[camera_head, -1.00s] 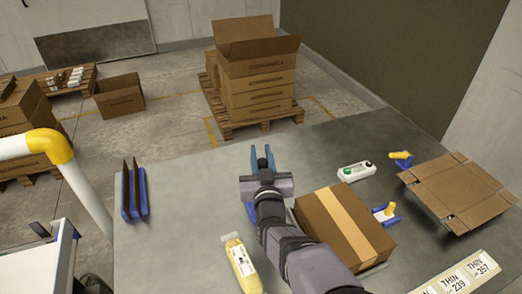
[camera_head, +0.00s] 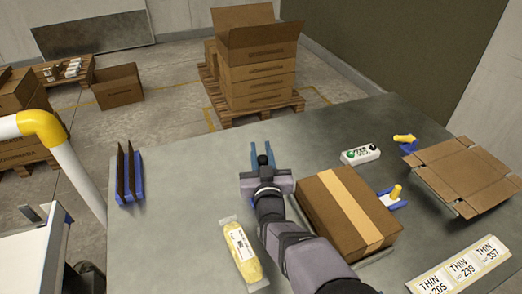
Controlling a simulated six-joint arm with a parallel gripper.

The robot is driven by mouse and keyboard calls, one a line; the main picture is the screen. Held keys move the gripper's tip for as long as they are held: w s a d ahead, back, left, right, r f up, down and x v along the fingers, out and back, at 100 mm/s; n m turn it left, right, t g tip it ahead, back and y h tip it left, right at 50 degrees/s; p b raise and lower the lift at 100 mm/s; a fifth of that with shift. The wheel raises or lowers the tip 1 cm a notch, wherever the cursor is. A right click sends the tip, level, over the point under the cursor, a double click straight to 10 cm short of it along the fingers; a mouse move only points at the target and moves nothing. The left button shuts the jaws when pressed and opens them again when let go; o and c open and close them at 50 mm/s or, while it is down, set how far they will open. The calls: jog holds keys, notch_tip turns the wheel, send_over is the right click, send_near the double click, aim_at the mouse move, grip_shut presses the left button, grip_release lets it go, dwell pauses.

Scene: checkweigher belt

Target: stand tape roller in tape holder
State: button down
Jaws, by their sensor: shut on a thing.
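My gripper (camera_head: 262,151) is over the middle of the table near its far side, with two blue fingers pointing away. A dark shape shows between the fingers; whatever they hold is too small and hidden to identify. A blue piece with an upright yellow peg (camera_head: 396,191) stands right of the carton. Another blue piece with a yellow part lying across it (camera_head: 404,138) is farther back at the right. I cannot tell for certain which of these is the tape roller or the tape holder.
A taped carton (camera_head: 320,205) stands right of my arm, and a yellow bag (camera_head: 242,252) lies to its left. A white button box (camera_head: 360,155), a flattened carton (camera_head: 470,180) and label cards (camera_head: 458,270) are at the right. Blue-based brown dividers (camera_head: 131,175) stand at the left.

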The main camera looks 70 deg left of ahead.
aim_at(263, 163)
dwell(0.3)
jog(key=c, duration=1.4)
grip_release()
jog(key=shift+c, duration=0.2)
jog(key=shift+f, duration=0.1)
jog(key=shift+b+v, duration=0.9)
jog(key=shift+v, duration=2.75)
